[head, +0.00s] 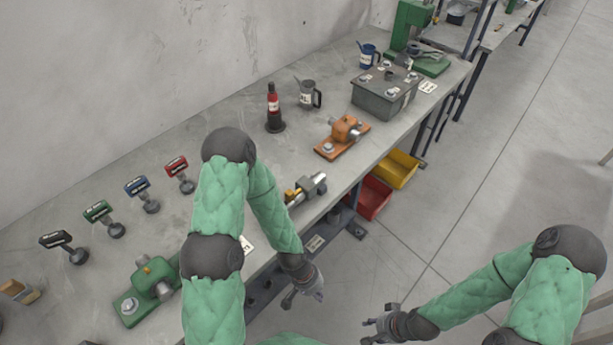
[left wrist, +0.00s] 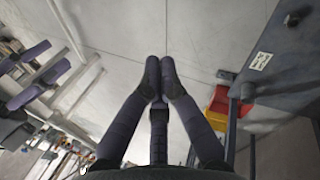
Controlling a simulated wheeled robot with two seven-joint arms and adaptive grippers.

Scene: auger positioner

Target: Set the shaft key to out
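I cannot tell for sure which part is the shaft key. At the bench's front edge, a steel unit with yellow parts (head: 305,188) lies partly behind my left arm in the head view. A green shaft-like fixture (head: 150,288) and an orange one (head: 342,136) on base plates stand on the same bench. My left gripper (head: 303,297) hangs in front of the bench edge, apart from all of these. My right gripper (head: 369,330) is over the floor, empty, with fingers spread.
The bench (head: 235,115) holds several coloured-handled tools (head: 137,186), a red bottle (head: 273,105), mugs (head: 308,95) and a grey box (head: 385,93). Red (head: 374,197) and yellow (head: 397,168) bins sit below its edge. The floor (head: 470,190) right of the bench is clear.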

